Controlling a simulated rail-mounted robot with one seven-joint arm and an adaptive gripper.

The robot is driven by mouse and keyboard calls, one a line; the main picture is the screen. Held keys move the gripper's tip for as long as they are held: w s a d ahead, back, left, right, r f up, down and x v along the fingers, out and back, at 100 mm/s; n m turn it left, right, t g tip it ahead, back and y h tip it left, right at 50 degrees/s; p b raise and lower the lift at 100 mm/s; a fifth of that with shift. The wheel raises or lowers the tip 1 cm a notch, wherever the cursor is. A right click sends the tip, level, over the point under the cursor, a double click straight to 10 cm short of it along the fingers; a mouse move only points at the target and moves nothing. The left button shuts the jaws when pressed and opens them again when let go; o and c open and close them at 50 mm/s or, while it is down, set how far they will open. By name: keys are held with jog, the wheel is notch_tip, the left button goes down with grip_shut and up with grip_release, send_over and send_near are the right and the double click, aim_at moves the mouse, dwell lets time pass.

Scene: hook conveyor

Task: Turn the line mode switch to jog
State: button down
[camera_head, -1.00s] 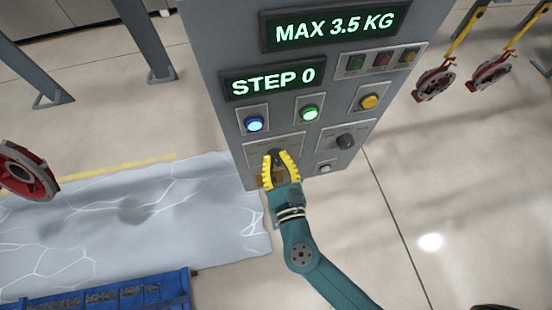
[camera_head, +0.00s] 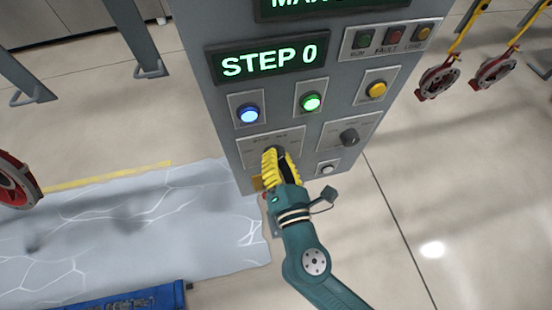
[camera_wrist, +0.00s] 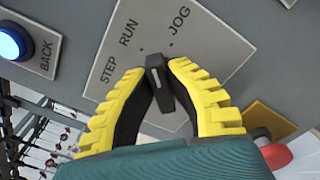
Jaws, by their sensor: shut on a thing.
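The line mode switch is a dark knob (camera_wrist: 160,88) with a pale pointer line, on a grey plate (camera_wrist: 205,62) marked STEP, RUN and JOG in the wrist view. The pointer line appears to face roughly toward RUN, left of JOG. My gripper (camera_wrist: 159,68) has its yellow ribbed fingers shut on the knob, one on each side. In the head view my gripper (camera_head: 277,155) is at the lower left of the panel, and its fingers hide most of the knob. The plate (camera_head: 253,146) shows around them.
The panel carries a blue button (camera_head: 248,114), a green button (camera_head: 311,102), a yellow button (camera_head: 376,90), another dark knob (camera_head: 348,137) and a white button (camera_head: 327,169). A display (camera_head: 268,61) reads STEP 0. A red button (camera_wrist: 277,155) sits close to the right finger.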

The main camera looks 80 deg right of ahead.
jog(key=m+b, duration=0.1)
jog(key=m, duration=0.1)
jog(key=m+b, duration=0.1)
jog(key=m, duration=0.1)
jog(key=m+b, duration=0.1)
jog(key=m, duration=0.1)
jog(key=shift+f, duration=0.25)
jog(key=shift+b, duration=0.35)
jog(key=c, duration=1)
grip_release()
jog(key=shift+c, duration=0.2)
jog(key=shift+r, duration=0.1)
jog(key=v, duration=1.2)
